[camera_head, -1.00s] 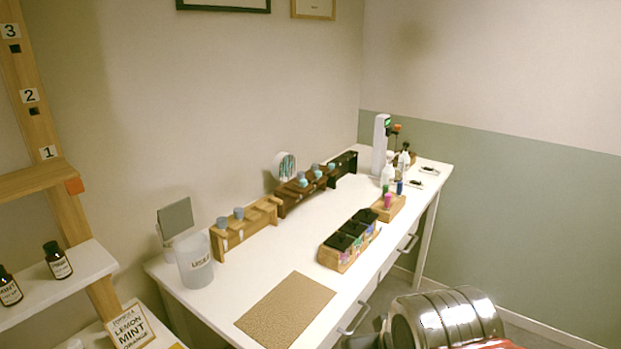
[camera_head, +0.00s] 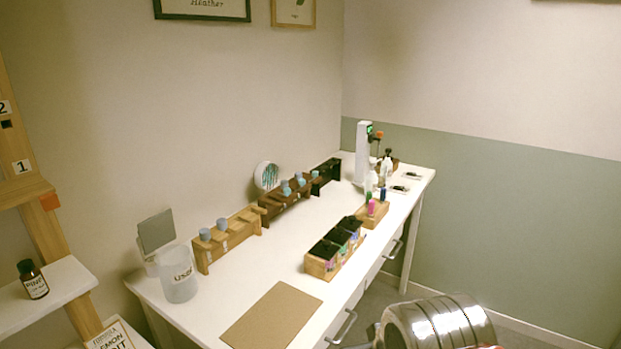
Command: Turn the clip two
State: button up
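A wooden post (camera_head: 42,228) stands at the left edge of the view. It carries a number 2 label (camera_head: 4,107) that is partly cut off by the edge. A small dark piece (camera_head: 6,124) sits just below that label; it is too small to tell its shape or which way it is turned. A number 1 label (camera_head: 21,167) is lower on the post, with an orange piece (camera_head: 49,202) at the shelf end below it. My gripper is not in view; only a silver rounded part, likely of my arm, shows at the bottom right.
A white table (camera_head: 245,262) holds wooden racks with grey-blue-topped bottles (camera_head: 222,224), a frosted cup (camera_head: 178,275), a brown mat (camera_head: 270,312) and a box with black compartments (camera_head: 322,262). A dark bottle (camera_head: 32,280) stands on the left shelf.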

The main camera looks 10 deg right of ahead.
aim_at(301, 181)
jog(key=z, duration=1.95)
jog(key=i, duration=2.4)
jog(key=u, duration=0.3)
